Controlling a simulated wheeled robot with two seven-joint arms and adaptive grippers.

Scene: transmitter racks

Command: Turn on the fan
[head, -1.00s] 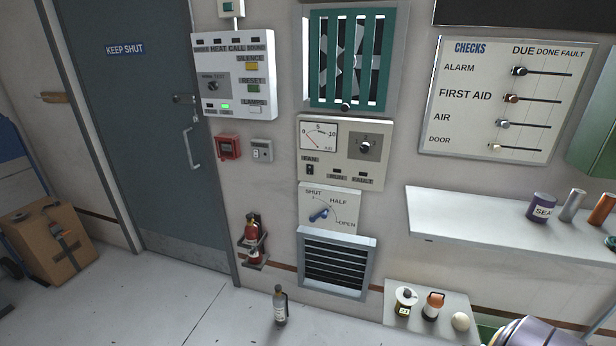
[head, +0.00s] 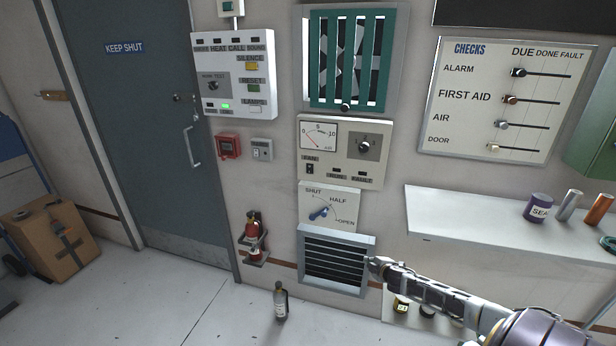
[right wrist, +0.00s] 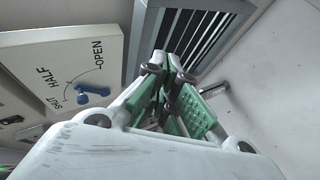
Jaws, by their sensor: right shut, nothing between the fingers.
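The fan (head: 335,45) shows dark and pale behind a green slatted grille (head: 372,60) on the wall. Below it is the beige fan panel (head: 335,180) with a gauge (head: 319,135), a small dark switch (head: 310,168) under the FAN label, a rotary knob (head: 365,146), and dark lamps labelled RUN and FAULT. My right gripper (head: 374,264) is shut and empty, in front of the lower vent's right edge, below the panel. The right wrist view shows its closed green-padded fingers (right wrist: 167,68). My left gripper is not in view.
Under the panel is a SHUT-HALF-OPEN plate with a blue lever (head: 320,213), also in the right wrist view (right wrist: 90,90). The louvred vent (head: 333,263) is below. A shelf (head: 470,222) juts out at right. A bottle (head: 280,302) stands on the floor.

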